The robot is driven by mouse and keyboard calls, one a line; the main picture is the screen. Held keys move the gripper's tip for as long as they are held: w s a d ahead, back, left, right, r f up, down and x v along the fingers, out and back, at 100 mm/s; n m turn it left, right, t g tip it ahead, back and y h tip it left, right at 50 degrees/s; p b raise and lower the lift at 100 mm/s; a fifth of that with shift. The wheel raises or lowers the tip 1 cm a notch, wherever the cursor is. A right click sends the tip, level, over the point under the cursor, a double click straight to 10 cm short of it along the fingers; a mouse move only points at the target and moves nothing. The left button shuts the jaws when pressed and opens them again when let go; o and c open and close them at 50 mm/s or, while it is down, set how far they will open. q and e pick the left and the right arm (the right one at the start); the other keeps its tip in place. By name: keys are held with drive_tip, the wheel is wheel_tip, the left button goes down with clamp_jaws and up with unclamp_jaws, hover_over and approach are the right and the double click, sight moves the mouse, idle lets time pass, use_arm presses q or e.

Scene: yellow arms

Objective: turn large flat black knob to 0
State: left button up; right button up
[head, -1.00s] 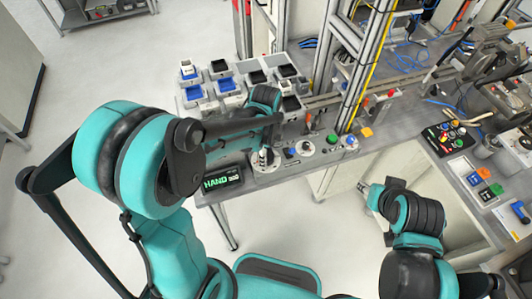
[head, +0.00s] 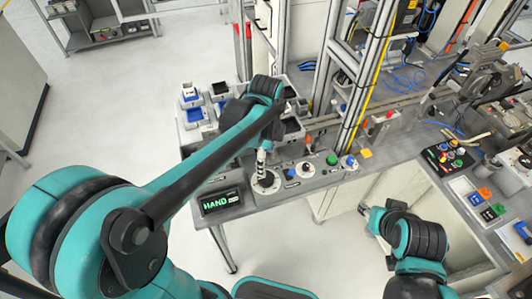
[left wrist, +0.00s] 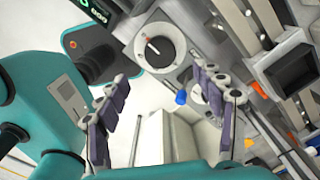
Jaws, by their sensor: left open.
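The large flat black knob (head: 265,183) sits on a pale round dial plate at the left end of the grey control panel. In the left wrist view the knob (left wrist: 152,46) shows as a black disc with a white pointer line on a white ring. My left gripper (head: 262,166) points down just above the knob in the head view; contact cannot be told there. In the left wrist view its two fingers (left wrist: 162,108) are spread wide with nothing between them. My right gripper (head: 366,211) hangs in front of the bench, small, its finger state unclear.
A display reading HAND (head: 221,202) stands left of the knob. A green button (head: 331,160) and a blue-topped control (head: 349,162) lie to the right. Trays (head: 195,115) and metal posts (head: 360,85) stand behind.

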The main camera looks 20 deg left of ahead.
use_arm(q)
wheel_tip(320, 180, up, 3)
drive_tip(key=shift+f, duration=0.2)
idle(0.5)
drive_tip(key=s+a+f+n+t+b, duration=0.1)
drive_tip(key=s+a+n+t, duration=0.1)
drive_tip(key=s+n, duration=0.3)
drive_tip(key=s+a+f+n+t+b, duration=0.2)
drive_tip(key=s+n+t, duration=0.3)
drive_tip(key=n, duration=0.8)
drive_tip(key=shift+a+f, duration=0.2)
drive_tip(key=shift+a, duration=0.25)
drive_tip(key=shift+s, duration=0.1)
